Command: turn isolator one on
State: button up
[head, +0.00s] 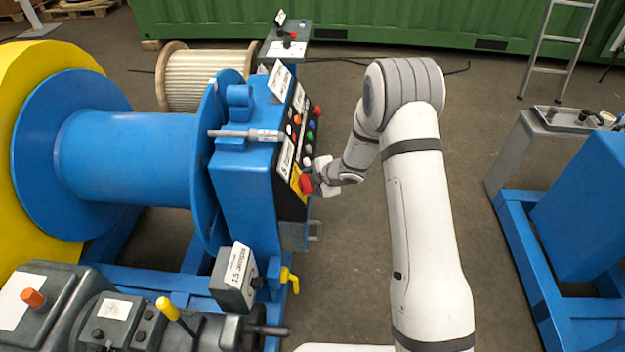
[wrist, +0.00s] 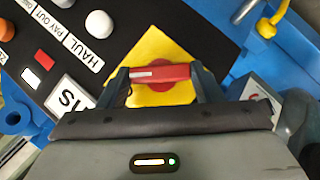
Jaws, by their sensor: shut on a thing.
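The isolator is a red rotary handle (wrist: 160,73) on a yellow plate (wrist: 150,45), set in the black panel of the blue winch cabinet. A white label beside it is partly visible and begins "IS"; its number cannot be read. In the head view the red handle (head: 306,183) is at the panel's near lower end. My gripper (wrist: 161,84) is shut on the red handle, with one dark finger at each end of it. The handle lies crosswise in the wrist view. In the head view my gripper (head: 321,182) reaches the panel from the right.
The panel (wrist: 95,62) carries buttons, including a white one (wrist: 99,24), and labels reading "HAUL" and "PAY OUT". Open floor lies to the right, before another blue frame (head: 580,215).

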jog(key=o, duration=1)
jog(key=v, duration=0.7)
jog(key=shift+s+d+r, duration=0.2)
jog(key=shift+r, duration=0.05)
jog(key=s+d+r+m+t+h, duration=0.1)
jog(key=s+d+r+m+h, duration=0.25)
jog(key=d+r+m, duration=0.45)
jog(key=s+d+r+m+t+h, duration=0.1)
jog(key=s+d+r+m+h, duration=0.3)
jog(key=d+r, duration=0.45)
jog(key=s+r+m+g, duration=0.1)
jog(key=s+m, duration=0.3)
jog(key=s, duration=0.4)
jog(key=s+a+r+m+g, duration=0.1)
jog(key=s+r+m+g, duration=0.1)
jog(key=s, duration=0.6)
jog(key=s+r+m+g+p, duration=0.1)
jog(key=s+r+m, duration=0.2)
jog(key=s+m, duration=0.2)
jog(key=shift+s+a+r+m+g+y, duration=0.1)
jog(key=shift+s+a+r+m, duration=0.05)
jog(key=shift+s, duration=0.3)
jog(key=shift+s+a+r+m+g+y, duration=0.1)
jog(key=shift+s+y, duration=0.05)
jog(key=shift+s, duration=0.35)
jog(key=shift+s+a+r+m+g+y, duration=0.1)
jog(key=shift+s+a+r+m, duration=0.05)
jog(key=shift+s, duration=0.3)
